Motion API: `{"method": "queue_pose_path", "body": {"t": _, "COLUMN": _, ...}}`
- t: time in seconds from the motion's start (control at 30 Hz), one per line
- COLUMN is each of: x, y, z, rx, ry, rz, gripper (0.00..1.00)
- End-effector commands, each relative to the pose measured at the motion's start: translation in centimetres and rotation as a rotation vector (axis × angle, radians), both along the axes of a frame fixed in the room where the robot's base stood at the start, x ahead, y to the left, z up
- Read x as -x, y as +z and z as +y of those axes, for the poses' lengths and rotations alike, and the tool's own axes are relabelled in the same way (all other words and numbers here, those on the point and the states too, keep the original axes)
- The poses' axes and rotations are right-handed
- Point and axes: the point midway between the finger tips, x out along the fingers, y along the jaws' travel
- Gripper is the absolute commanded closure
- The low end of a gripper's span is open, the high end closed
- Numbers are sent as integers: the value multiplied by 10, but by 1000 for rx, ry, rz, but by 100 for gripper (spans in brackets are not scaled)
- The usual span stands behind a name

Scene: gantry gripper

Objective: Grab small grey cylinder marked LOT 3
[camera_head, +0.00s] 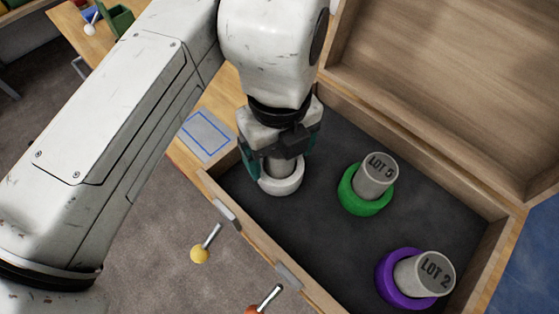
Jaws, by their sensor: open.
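My gripper (277,162) points down into the open wooden box. Its fingers are open on either side of a grey cylinder (283,168) in a white ring (281,187). The gripper covers the top of this cylinder, so no label can be read on it. A grey cylinder marked LOT 5 (376,180) stands in a green ring (362,206) to the right. A grey cylinder marked LOT 2 (428,274) stands in a purple ring (390,284) at the lower right. No LOT 3 marking is visible.
The box has a dark floor (330,240), low wooden walls and a raised lid (440,80) at the upper right. Metal latches (228,212) sit on its front wall. A yellow ball on a rod (201,254) shows beside that wall. A blue-outlined plate (207,135) lies left of the box.

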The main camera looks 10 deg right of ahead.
Motion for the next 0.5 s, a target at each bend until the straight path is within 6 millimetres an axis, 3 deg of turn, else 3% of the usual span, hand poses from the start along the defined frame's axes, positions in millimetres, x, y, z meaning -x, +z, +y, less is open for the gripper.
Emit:
{"method": "queue_pose_path", "body": {"t": 0.13, "x": 0, "y": 1, "z": 0, "rx": 0, "ry": 0, "rz": 0, "gripper": 17}}
{"method": "queue_pose_path", "body": {"t": 0.5, "x": 0, "y": 1, "z": 0, "rx": 0, "ry": 0, "rz": 0, "gripper": 53}}
